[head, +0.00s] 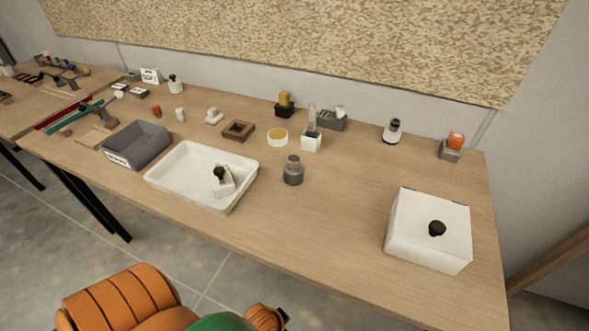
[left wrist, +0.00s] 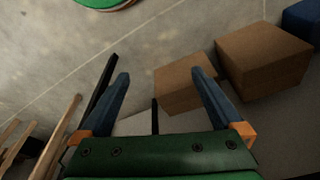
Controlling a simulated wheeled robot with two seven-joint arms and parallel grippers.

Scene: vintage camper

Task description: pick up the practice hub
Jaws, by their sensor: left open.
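I cannot tell for sure which thing is the practice hub. One candidate is a small white block with a black knob (head: 222,183), lying in a white tray (head: 180,170) at the front of the workbench. Another is a large white box (head: 418,235) with a black knob (head: 437,229) at the front right. A grey, jar-like piece (head: 293,172) stands between them. My left gripper (left wrist: 159,72) is open and empty in the left wrist view, over the floor and away from the benchtop things. My right gripper is not in view.
A grey bin (head: 137,146) stands left of the tray. Small items line the back of the bench, including a wooden frame (head: 238,131) and a white-and-black bottle (head: 392,131). The bench between jar and white box is clear. Cardboard boxes (left wrist: 262,60) stand near my left gripper.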

